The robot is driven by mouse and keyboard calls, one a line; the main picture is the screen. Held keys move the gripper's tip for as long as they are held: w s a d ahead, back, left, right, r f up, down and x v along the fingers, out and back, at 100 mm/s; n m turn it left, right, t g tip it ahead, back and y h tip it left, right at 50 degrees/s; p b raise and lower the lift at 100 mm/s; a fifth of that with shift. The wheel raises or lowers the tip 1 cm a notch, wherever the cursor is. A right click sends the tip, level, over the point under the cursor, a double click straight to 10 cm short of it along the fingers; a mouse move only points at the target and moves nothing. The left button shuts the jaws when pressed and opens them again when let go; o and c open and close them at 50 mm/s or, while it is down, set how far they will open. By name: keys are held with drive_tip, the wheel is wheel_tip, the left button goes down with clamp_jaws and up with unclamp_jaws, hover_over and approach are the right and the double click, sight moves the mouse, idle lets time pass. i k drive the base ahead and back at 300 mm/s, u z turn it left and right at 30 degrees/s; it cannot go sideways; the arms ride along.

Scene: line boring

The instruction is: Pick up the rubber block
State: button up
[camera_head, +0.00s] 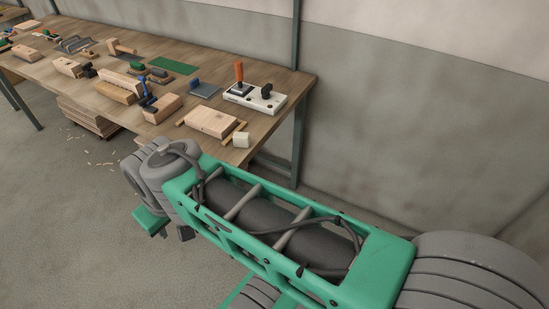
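A small pale, cream-white block (242,139) sits near the front right corner of the wooden workbench (262,148). It looks most like the rubber block, but I cannot be sure of its material from here. It lies beside a thin wooden strip and close to a larger wooden block. My green and grey arm crosses the lower right, in front of the bench and apart from the pale block. I see no gripper fingers.
A larger wooden block (212,121) lies left of the pale block. Behind stands a white base (268,104) with an orange-handled tool (239,75). Several wooden blocks and tools cover the bench to the left. A grey wall (400,110) stands behind. Stacked boards (88,117) lie underneath.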

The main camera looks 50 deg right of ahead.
sight(241, 140)
drive_tip(key=z, duration=1.3)
drive_tip(key=i, duration=0.75)
drive_tip(key=k, duration=0.7)
drive_tip(key=u, duration=0.95)
drive_tip(key=i, duration=0.5)
